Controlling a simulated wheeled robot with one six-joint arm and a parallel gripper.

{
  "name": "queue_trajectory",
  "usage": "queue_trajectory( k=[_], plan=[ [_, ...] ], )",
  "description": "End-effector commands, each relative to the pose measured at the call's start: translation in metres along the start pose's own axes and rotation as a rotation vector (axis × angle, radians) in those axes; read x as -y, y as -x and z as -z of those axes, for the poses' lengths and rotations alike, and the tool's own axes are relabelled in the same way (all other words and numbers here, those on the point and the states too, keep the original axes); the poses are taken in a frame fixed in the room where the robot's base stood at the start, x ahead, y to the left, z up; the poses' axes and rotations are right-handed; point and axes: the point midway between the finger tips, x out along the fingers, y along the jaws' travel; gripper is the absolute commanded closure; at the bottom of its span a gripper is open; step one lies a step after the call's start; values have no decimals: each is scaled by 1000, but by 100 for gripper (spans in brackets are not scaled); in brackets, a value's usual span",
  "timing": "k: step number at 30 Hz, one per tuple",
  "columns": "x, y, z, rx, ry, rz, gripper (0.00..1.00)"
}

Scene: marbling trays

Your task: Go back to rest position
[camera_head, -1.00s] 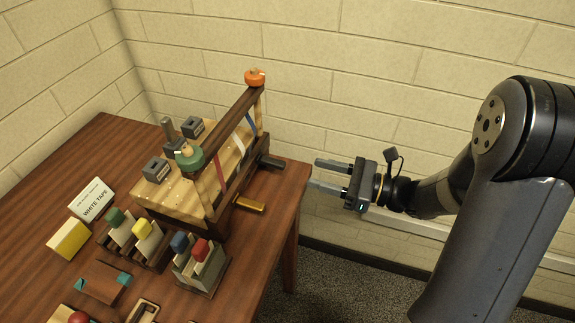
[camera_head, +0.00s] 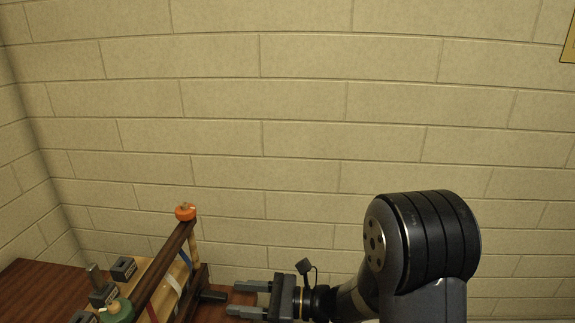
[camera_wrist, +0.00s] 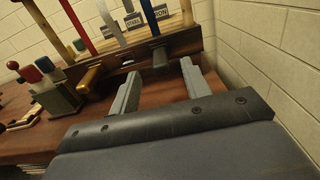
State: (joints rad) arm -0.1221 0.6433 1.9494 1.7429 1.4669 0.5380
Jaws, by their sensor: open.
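My gripper (camera_head: 248,300) is at the bottom middle of the head view. Its two grey fingers point left, apart, with nothing between them. They are close to the right end of a wooden rack (camera_head: 165,278) with a dark top rail. In the wrist view my gripper (camera_wrist: 160,85) shows both fingers spread over the brown table (camera_wrist: 150,104), facing the rack's dark base (camera_wrist: 130,57). A black peg (camera_wrist: 160,60) on the base stands ahead of the gap between the fingers. Most of the table is below the head view's edge.
An orange knob (camera_head: 186,212) tops the rack's post. Grey blocks (camera_head: 123,268) and a green knob (camera_head: 117,311) are at lower left. In the wrist view, a brass bar (camera_wrist: 90,80) and a holder with coloured knobs (camera_wrist: 58,98) are left. A brick wall (camera_head: 300,120) stands behind.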

Motion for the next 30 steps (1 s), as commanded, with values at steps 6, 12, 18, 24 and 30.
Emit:
queue_trajectory(
  k=[6, 12, 18, 24, 30],
  plan=[
    [-1, -33, 0, 1, -1, -4, 55],
    [0, -45, 0, 0, -1, 1, 55],
    [0, -40, 0, 0, 0, 1, 55],
    [0, -40, 0, 0, 0, 0, 55],
    [0, -45, 0, 0, -1, -1, 55]
  ],
)
